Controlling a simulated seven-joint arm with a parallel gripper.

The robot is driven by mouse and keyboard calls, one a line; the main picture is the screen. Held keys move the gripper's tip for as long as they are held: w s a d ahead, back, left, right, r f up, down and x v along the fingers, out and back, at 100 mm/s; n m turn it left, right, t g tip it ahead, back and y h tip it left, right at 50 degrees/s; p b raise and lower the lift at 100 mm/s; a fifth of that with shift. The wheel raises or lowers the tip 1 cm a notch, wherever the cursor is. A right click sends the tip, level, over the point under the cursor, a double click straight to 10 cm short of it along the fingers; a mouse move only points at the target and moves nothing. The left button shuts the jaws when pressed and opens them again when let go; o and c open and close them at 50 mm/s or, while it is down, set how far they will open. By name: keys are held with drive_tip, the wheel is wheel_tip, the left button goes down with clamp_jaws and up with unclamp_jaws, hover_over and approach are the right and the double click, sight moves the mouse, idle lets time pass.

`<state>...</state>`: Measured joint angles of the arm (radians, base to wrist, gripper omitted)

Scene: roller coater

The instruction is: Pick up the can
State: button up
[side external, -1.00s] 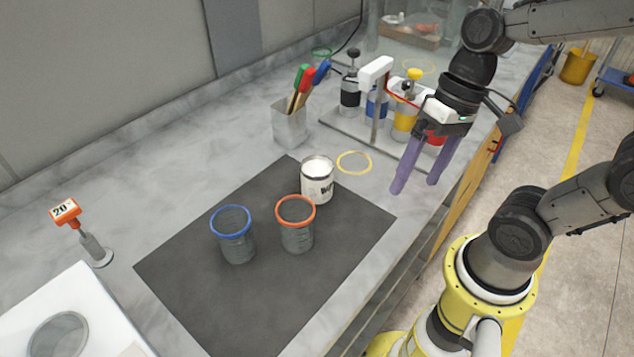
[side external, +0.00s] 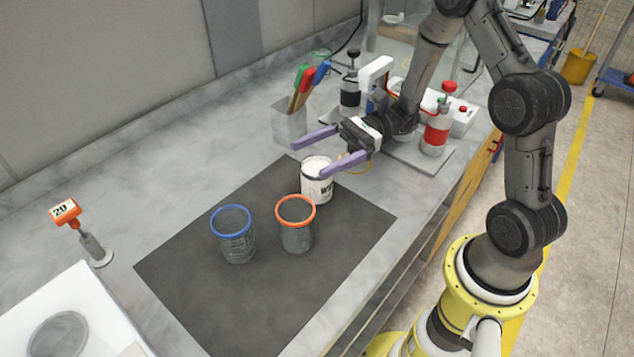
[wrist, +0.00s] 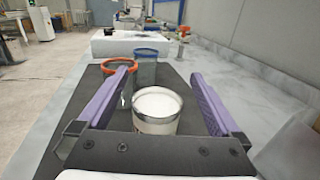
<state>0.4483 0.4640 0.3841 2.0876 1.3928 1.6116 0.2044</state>
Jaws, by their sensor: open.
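The can (side external: 317,184) is white with dark lettering and a pale top. It stands upright at the back edge of the dark mat (side external: 290,290). My gripper (side external: 308,157) is open, with its purple fingers spread just above and behind the can. In the wrist view the can (wrist: 156,112) sits between the two fingers, and its lower part is hidden by the gripper body. The fingers do not appear to touch it.
A clear cup with an orange rim (side external: 297,228) stands close in front of the can, and a blue-rimmed cup (side external: 235,238) is to its left. A holder with brushes (side external: 290,122) stands behind. The mat's front is clear.

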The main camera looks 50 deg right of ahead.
sight(306, 185)
drive_tip(key=shift+f, duration=0.95)
wheel_tip(306, 185, down, 5)
drive_tip(key=shift+a+r, duration=0.1)
drive_tip(key=shift+a, duration=0.05)
drive_tip(key=shift+x, duration=0.75)
drive_tip(key=shift+w+a+r, duration=0.15)
drive_tip(key=shift+a, duration=0.45)
clamp_jaws()
drive_tip(key=shift+r, duration=0.1)
